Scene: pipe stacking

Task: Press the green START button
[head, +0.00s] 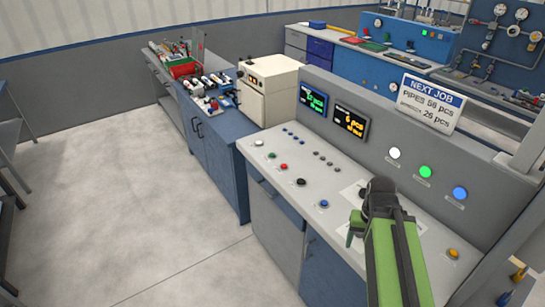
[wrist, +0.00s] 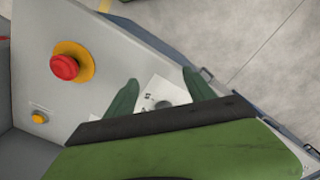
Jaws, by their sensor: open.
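My gripper (wrist: 160,77) is open and empty, with its two green fingers spread over the grey control desk (wrist: 108,50). Between the fingers, a white label plate (wrist: 152,92) with a dark round part shows, partly covered by my gripper. No green button labelled START can be made out. In the head view, the grey desk (head: 262,164) carries a row of small buttons, including a red one (head: 283,167) and a blue one (head: 323,203). My arm hides part of the desk there. A glowing green round light (head: 425,171) is on the upright panel behind.
A red mushroom button (wrist: 64,67) on a yellow ring stands left of my fingers in the wrist view, with an orange button (wrist: 38,118) below it. White (head: 394,153) and blue (head: 460,193) lights flank the green one. Open floor (head: 130,215) lies left.

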